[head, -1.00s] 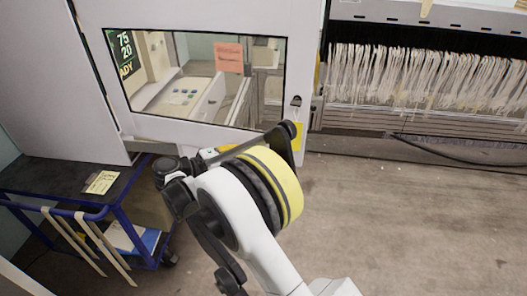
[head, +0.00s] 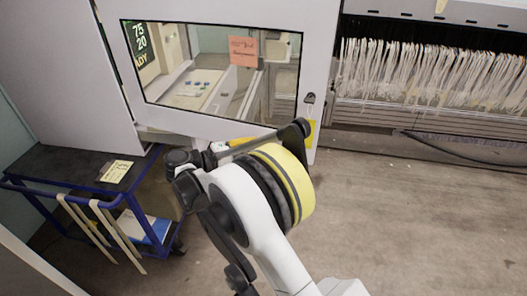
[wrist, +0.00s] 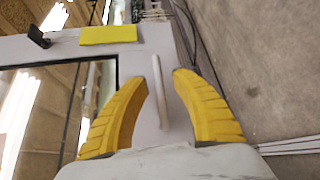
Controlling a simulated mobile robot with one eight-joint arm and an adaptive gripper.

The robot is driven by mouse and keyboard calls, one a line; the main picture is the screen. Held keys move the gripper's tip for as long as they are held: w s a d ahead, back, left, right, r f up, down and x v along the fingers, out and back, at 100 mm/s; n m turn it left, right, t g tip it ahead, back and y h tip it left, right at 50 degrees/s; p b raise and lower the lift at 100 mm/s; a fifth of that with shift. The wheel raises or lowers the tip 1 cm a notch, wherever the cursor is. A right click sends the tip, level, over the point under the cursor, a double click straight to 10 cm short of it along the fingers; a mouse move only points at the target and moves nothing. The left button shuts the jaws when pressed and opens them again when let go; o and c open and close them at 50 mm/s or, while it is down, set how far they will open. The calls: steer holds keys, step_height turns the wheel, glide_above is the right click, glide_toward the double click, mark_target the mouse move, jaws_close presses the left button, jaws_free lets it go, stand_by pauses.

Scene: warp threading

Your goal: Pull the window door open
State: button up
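The window door (head: 222,126) is a white panel with a dark-edged glass pane, upright in front of me in the head view. A yellow label (head: 312,133) and a dark lock (head: 309,98) sit near its right edge. In the wrist view the door frame (wrist: 135,62) fills the middle, with its pale bar handle (wrist: 159,92) standing out. My gripper (wrist: 160,85) has two yellow fingers spread apart, one on each side of the handle. Neither finger visibly grips it. In the head view the fingers are mostly hidden behind my arm.
A blue-framed cart (head: 60,160) with a dark top stands at the left, below the door. A machine with rows of white threads (head: 430,75) stands at the right. A dark cable (head: 470,160) runs along its base. The floor (head: 400,230) at the right is clear.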

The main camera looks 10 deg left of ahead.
steer(key=v, duration=1.2)
steer(key=shift+s+a, duration=0.1)
